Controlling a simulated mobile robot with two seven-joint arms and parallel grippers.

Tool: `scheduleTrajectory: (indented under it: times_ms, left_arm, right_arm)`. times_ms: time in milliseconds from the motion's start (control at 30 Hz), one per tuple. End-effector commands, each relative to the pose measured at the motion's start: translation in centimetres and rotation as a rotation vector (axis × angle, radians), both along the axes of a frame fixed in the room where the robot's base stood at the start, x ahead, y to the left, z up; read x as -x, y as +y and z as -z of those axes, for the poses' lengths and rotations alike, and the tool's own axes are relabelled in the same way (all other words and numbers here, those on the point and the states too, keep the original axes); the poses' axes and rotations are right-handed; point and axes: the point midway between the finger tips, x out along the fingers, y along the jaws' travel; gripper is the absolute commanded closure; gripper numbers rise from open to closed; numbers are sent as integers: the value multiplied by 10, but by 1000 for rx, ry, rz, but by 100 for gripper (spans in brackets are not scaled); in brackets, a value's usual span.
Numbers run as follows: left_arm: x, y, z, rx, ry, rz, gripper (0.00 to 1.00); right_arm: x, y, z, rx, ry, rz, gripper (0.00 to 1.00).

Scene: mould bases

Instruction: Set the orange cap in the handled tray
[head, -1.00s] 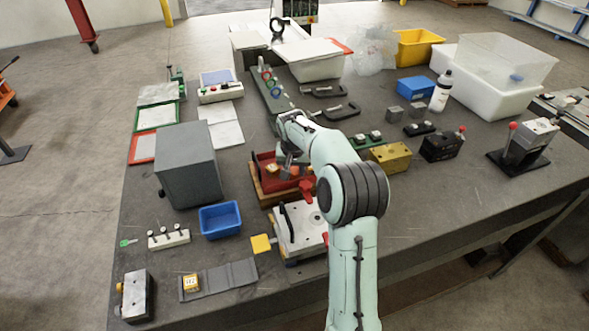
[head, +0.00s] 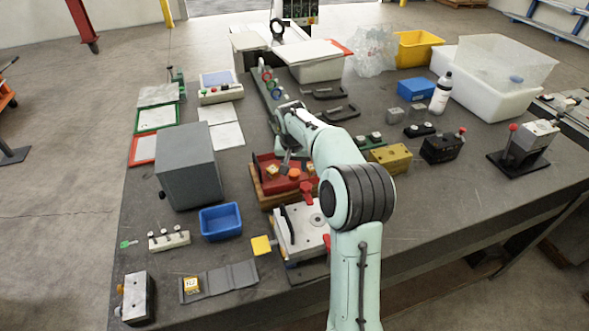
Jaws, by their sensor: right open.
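The orange cap (head: 294,174) lies inside the red tray (head: 281,184), toward its right side. The red tray sits on a wooden base, and a red handle-like part shows at its right front corner. A small yellow-orange block (head: 272,171) lies in the tray left of the cap. My right gripper (head: 286,165) is open over the tray, just behind and above the cap. It looks apart from the cap, though my right arm hides part of it. My left gripper is out of view.
A grey box (head: 188,168) stands left of the tray, with a blue bin (head: 220,221) in front of it. A white-topped fixture (head: 300,232) stands close in front of the tray. A brass block (head: 390,158) and clamps lie to the right and behind.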

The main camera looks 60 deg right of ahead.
Motion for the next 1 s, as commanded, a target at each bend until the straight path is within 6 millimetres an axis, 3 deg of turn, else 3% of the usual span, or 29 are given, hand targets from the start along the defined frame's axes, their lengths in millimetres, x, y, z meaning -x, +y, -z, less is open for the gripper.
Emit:
scheduleTrajectory:
  times_ms: [200, 400, 867, 1000]
  left_arm:
    - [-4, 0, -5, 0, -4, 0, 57]
    - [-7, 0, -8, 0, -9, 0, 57]
    - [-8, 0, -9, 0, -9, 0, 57]
    - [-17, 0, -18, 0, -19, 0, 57]
  right_arm:
    - [5, 11, -49, 3, -4, 0, 53]
    - [9, 18, -76, 1, -2, 0, 53]
    - [11, 21, -84, 0, 1, 1, 53]
    - [10, 21, -95, 1, -3, 0, 53]
